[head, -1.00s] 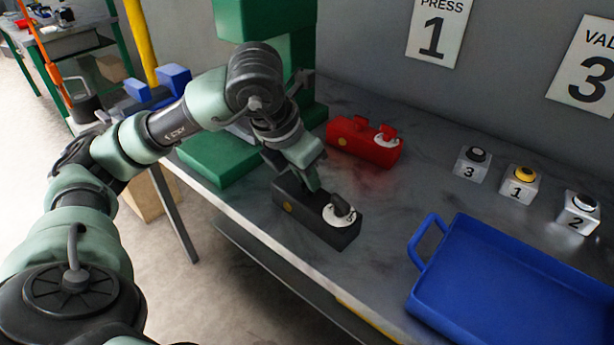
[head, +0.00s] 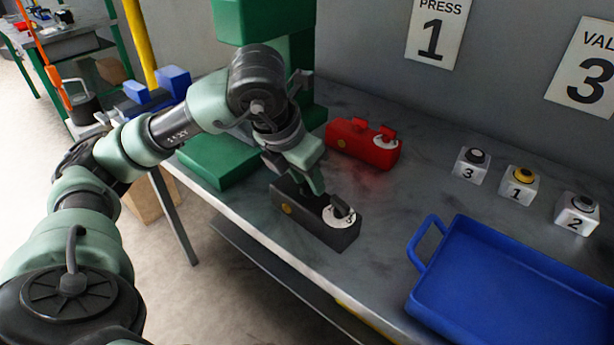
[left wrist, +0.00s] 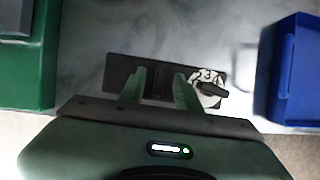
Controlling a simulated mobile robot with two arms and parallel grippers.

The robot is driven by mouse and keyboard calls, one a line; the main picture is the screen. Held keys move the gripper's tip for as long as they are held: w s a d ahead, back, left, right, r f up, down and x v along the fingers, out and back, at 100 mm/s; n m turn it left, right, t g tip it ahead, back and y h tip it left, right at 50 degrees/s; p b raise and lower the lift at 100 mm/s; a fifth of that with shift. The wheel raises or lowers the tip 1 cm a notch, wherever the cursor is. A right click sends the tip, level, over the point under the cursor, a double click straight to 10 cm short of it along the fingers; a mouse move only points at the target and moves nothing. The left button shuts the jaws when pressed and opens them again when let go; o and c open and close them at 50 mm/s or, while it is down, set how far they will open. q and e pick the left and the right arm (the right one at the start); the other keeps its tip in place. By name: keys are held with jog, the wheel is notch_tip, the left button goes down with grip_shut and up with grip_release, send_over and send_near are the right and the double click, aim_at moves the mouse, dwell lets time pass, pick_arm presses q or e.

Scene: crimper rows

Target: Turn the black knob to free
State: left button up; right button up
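The black box (head: 290,212) sits near the table's front edge. Its black knob (head: 343,206) stands on a white dial (head: 335,218) at its right end; a yellow round spot is at its left. In the left wrist view the knob (left wrist: 212,90) points right, and the dial carries digits. My left gripper (head: 312,188) reaches down to the box from above, left of the knob. In the wrist view its fingers (left wrist: 160,90) are apart, over the box's middle, with a dark part of the box between them. The knob is outside the fingers, to the right. Whether they touch the box is unclear.
A red box (head: 362,147) with its own white dial stands behind. A green press (head: 220,160) is at left, a blue tray (head: 470,275) at front right. Several numbered button blocks, such as the yellow-topped one (head: 518,190), stand at right.

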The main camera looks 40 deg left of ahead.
pick_arm(q)
jog(key=v, duration=0.7)
jog(key=shift+r, duration=0.4)
jog(key=shift+s, duration=0.15)
